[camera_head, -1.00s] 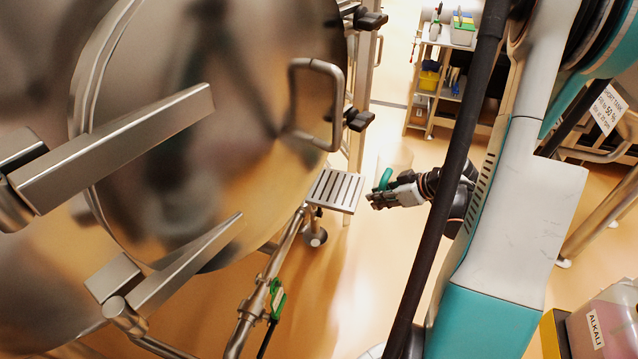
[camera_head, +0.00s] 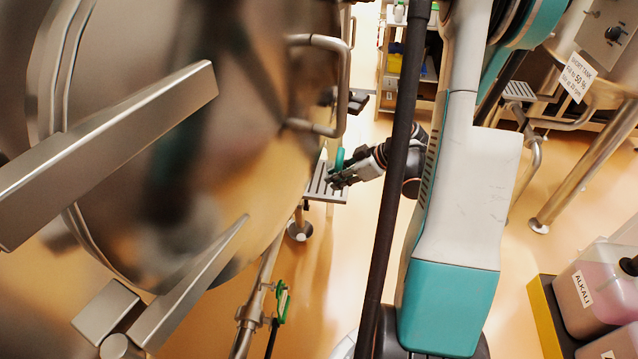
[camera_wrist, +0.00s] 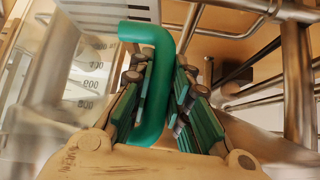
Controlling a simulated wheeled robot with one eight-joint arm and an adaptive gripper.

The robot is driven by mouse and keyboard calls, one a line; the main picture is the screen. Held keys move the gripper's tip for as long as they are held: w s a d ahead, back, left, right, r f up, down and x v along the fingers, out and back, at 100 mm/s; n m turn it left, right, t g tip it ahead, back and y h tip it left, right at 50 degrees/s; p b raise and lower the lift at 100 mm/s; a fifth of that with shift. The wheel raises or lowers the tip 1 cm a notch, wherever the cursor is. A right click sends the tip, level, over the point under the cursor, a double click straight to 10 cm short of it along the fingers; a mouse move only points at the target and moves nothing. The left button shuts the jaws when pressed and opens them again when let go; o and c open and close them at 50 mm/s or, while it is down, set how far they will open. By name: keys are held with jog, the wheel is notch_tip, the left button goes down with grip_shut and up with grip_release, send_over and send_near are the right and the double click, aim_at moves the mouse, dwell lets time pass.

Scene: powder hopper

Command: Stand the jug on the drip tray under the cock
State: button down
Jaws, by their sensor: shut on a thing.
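The jug is clear with a green handle and dark volume marks. In the wrist view its body (camera_wrist: 85,75) is at the left, beside my gripper (camera_wrist: 160,78), whose fingers are shut on the green handle (camera_wrist: 150,125). In the head view my gripper (camera_head: 335,180) is over the right part of the slatted drip tray (camera_head: 316,188), with the green handle (camera_head: 340,158) showing just above the fingers. The clear body barely shows there, so I cannot tell whether it touches the tray. I cannot make out a cock above this tray.
A large steel vessel (camera_head: 200,130) with a bar handle (camera_head: 338,90) stands close left of the tray. A green-handled valve (camera_head: 282,300) is on a low pipe. Another slatted tray (camera_head: 518,90) is at the right. An alkali container (camera_head: 590,285) stands lower right.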

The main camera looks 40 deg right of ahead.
aim_at(341, 162)
jog(key=w+r+b+x, duration=0.1)
jog(key=b+x, duration=0.1)
jog(key=x, duration=0.4)
jog(key=shift+w+a+b, duration=0.15)
jog(key=shift+a+b, duration=0.2)
jog(key=shift+b, duration=0.05)
jog(key=shift+f, duration=0.2)
jog(key=c, duration=1.5)
grip_release()
jog(key=shift+r, duration=0.1)
jog(key=p+v, duration=0.4)
jog(key=v, duration=0.8)
